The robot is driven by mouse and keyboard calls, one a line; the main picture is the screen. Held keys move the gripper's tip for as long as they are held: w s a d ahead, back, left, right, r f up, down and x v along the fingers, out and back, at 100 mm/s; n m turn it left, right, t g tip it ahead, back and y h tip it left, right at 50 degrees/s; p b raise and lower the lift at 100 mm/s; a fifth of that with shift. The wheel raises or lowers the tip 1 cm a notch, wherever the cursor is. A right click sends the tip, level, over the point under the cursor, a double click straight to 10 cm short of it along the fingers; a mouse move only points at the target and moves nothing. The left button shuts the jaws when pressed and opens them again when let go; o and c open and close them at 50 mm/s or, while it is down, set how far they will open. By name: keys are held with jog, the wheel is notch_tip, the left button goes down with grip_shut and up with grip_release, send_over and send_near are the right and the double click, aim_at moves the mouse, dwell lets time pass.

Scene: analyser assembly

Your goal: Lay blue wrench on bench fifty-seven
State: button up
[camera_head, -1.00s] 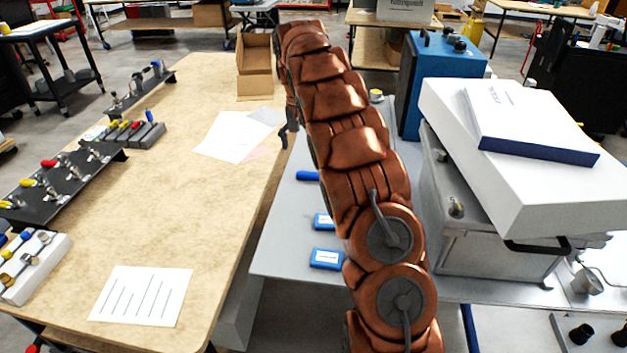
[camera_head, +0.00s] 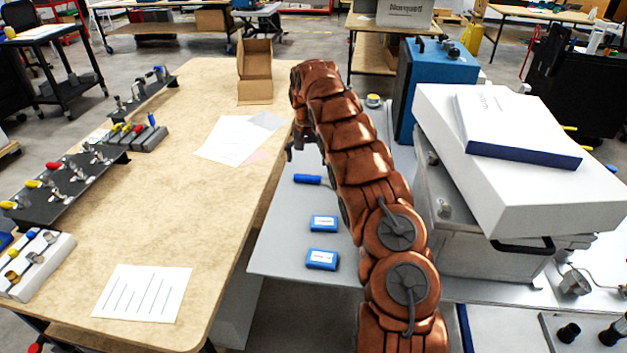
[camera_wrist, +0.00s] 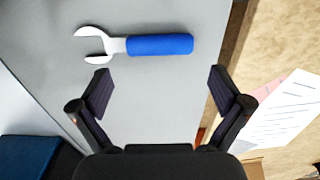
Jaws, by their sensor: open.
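The blue wrench, with a blue handle and a pale open-ended head, lies flat on a grey table (camera_head: 275,245). In the wrist view the wrench (camera_wrist: 160,45) lies crosswise beyond my fingertips, its head to the left. In the head view only its blue handle (camera_head: 307,179) shows clearly; my arm hides the rest. My gripper (camera_wrist: 162,88) is open and empty, its two dark fingers apart on the near side of the wrench. In the head view my gripper (camera_head: 296,150) shows partly beside the arm. I cannot tell which surface is bench fifty-seven.
A wooden bench (camera_head: 190,205) stands left of the grey table, with papers, an open cardboard box (camera_head: 255,75) and tool racks. Two small blue boxes (camera_head: 322,259) lie near the handle. A blue case (camera_head: 435,85) and a white box (camera_head: 520,160) stand to the right.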

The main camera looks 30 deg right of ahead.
aim_at(307, 176)
jog(key=shift+s+a+f+p, duration=0.1)
jog(key=shift+f+p, duration=0.1)
jog(key=shift+f, duration=0.25)
jog(key=shift+s+f+p, duration=0.1)
jog(key=shift+f+p, duration=0.05)
jog(key=shift+f, duration=0.25)
jog(key=shift+s+a+f+p, duration=0.1)
jog(key=shift+f+p, duration=0.45)
jog(key=shift+f, duration=1.4)
jog(key=c, duration=0.9)
